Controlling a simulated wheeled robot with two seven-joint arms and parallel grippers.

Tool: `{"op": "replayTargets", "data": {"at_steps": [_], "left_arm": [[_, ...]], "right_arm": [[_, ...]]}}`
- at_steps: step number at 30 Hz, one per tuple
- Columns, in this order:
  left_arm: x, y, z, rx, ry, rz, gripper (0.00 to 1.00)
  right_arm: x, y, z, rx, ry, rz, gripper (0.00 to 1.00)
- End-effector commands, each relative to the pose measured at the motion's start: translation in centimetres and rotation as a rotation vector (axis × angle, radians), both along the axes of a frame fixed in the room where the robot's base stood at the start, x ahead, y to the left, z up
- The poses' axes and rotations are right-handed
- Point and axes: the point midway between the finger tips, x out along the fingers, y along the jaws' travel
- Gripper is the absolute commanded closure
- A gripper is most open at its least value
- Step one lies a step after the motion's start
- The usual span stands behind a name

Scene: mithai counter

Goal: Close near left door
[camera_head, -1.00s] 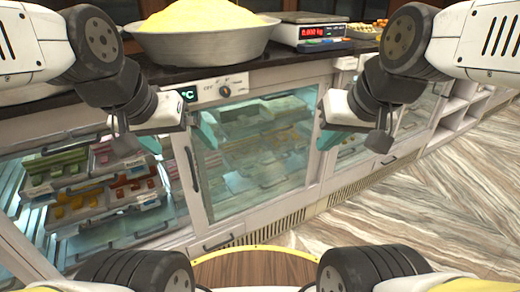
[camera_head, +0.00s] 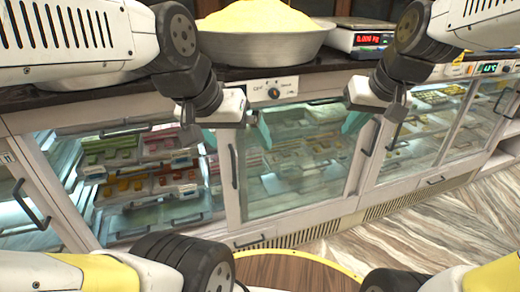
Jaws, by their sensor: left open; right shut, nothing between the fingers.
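The glass-fronted counter runs across the camera_head view. The left bay (camera_head: 150,165) shows its trays clearly, and I cannot tell how far its door stands open. A white door frame with a dark handle (camera_head: 30,205) shows at the far left edge. The middle glass door (camera_head: 295,175) looks closed, with a dark handle at its left edge. My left gripper (camera_head: 237,134) is open and empty in front of the upper part of the middle door. My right gripper (camera_head: 355,122) is shut and empty in front of that door's upper right corner.
A metal bowl (camera_head: 262,47) heaped with yellow food stands on the dark countertop. A weighing scale (camera_head: 360,40) stands to its right. More glass doors continue to the right. A round wooden top (camera_head: 295,272) is at the bottom. Patterned floor (camera_head: 410,230) is clear at the lower right.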

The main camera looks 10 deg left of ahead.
Motion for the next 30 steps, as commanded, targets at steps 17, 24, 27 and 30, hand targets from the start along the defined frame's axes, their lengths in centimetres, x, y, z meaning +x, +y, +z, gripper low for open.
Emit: {"op": "replayTargets", "data": {"at_steps": [17,24,27,30], "left_arm": [[0.0,0.0,0.0,0.0,0.0,0.0,0.0],[0.0,0.0,0.0,0.0,0.0,0.0,0.0],[0.0,0.0,0.0,0.0,0.0,0.0,0.0],[0.0,0.0,0.0,0.0,0.0,0.0,0.0]], "right_arm": [[18.9,16.6,-14.7,0.158,0.109,0.28,1.0],[22.1,21.9,-21.4,0.256,0.136,0.311,1.0],[22.6,22.8,-22.7,0.276,0.141,0.312,1.0],[22.8,23.3,-23.4,0.283,0.142,0.313,1.0]]}}
